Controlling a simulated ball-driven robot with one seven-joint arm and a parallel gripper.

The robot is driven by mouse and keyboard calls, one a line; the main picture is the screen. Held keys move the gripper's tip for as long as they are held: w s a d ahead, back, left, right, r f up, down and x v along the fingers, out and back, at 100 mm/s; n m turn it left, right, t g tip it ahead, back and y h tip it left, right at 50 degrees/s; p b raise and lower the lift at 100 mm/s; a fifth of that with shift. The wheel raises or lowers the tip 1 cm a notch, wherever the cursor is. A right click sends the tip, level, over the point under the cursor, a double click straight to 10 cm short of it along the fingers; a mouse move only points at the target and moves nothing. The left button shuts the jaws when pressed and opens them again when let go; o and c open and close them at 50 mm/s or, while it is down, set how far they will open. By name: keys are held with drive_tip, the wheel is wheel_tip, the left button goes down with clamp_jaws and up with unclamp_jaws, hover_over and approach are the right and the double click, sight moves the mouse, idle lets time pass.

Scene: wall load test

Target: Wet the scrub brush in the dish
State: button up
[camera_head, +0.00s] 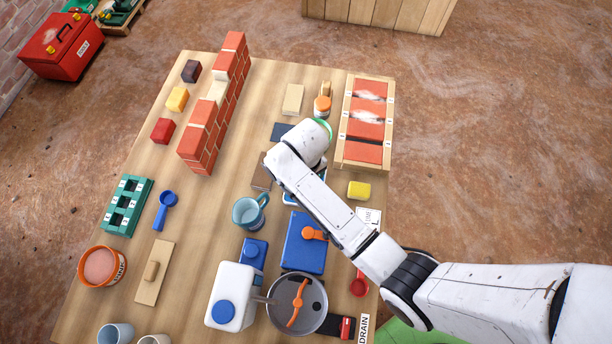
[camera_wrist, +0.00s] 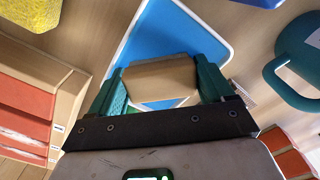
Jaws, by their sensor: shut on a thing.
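The scrub brush (camera_wrist: 160,80) shows as a tan wooden block in the wrist view, held between the two green fingers of my gripper (camera_wrist: 160,76). Its bristles are hidden beneath it. The dish (camera_wrist: 175,32) is a blue tray with a pale rim, and the brush overlaps its near part in that view. I cannot tell whether the brush touches the dish. In the head view, my arm covers most of the dish (camera_head: 320,187), and the gripper and brush are hidden.
A blue-grey mug (camera_head: 249,212) stands left of the dish, and a yellow sponge (camera_head: 359,190) lies right of it. A wooden frame with red bricks (camera_head: 347,126) lies beyond the sponge. A blue box (camera_head: 303,248) is nearer, and a brick wall (camera_head: 212,115) stands at the left.

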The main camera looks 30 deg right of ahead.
drive_tip(key=shift+f, duration=0.5)
idle(1.9)
wheel_tip(320, 180, up, 7)
drive_tip(key=p, duration=0.7)
drive_tip(key=shift+p, duration=0.35)
drive_tip(key=shift+r, duration=0.15)
idle(0.3)
